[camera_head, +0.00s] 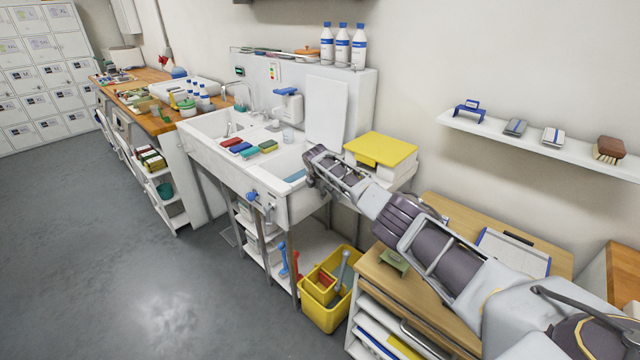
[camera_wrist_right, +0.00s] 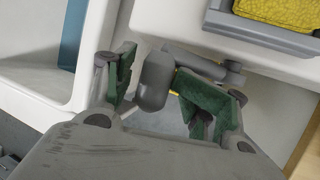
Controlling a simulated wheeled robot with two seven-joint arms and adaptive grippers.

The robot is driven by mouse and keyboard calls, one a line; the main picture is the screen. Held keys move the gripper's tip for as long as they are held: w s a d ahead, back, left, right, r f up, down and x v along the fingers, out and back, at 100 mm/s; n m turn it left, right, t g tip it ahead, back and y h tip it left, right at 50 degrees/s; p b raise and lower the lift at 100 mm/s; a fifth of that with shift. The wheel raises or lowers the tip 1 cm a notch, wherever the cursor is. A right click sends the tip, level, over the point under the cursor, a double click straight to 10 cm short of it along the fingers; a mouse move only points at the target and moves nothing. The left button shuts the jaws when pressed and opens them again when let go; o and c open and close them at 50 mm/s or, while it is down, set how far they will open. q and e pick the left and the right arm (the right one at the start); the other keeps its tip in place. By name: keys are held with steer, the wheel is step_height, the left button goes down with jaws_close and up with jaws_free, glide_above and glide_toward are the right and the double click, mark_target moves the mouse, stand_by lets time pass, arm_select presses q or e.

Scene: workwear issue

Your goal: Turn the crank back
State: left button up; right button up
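In the right wrist view the crank shows as a rounded grey knob (camera_wrist_right: 155,80) on a grey crank arm (camera_wrist_right: 200,64) that runs right to a pivot. My right gripper (camera_wrist_right: 163,88) is open, with its green-padded fingers on either side of the knob. Gaps show between the knob and both pads. In the head view my right gripper (camera_head: 314,166) is at the right end of the white sink (camera_head: 222,150); the crank cannot be made out there. My left gripper is not in view.
A yellow-topped box (camera_head: 380,149) stands close behind my right wrist. A white board (camera_head: 326,110) leans on the wall behind the sink. A yellow bucket (camera_head: 326,316) is on the floor below. A wooden-topped cabinet (camera_head: 415,290) lies under my right arm. The floor at left is clear.

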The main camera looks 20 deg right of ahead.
steer(key=shift+w+a+r, duration=0.15)
steer(key=shift+w+a, duration=0.1)
steer(key=shift+w, duration=0.05)
steer(key=shift+s+r, duration=0.25)
steer(key=shift+r, duration=0.45)
steer(key=shift+r, duration=0.15)
steer(key=shift+r, duration=0.15)
steer(key=s+v, duration=0.1)
steer(key=v, duration=0.9)
steer(key=shift+a, duration=0.1)
stand_by(0.5)
steer(key=shift+s+a, duration=0.1)
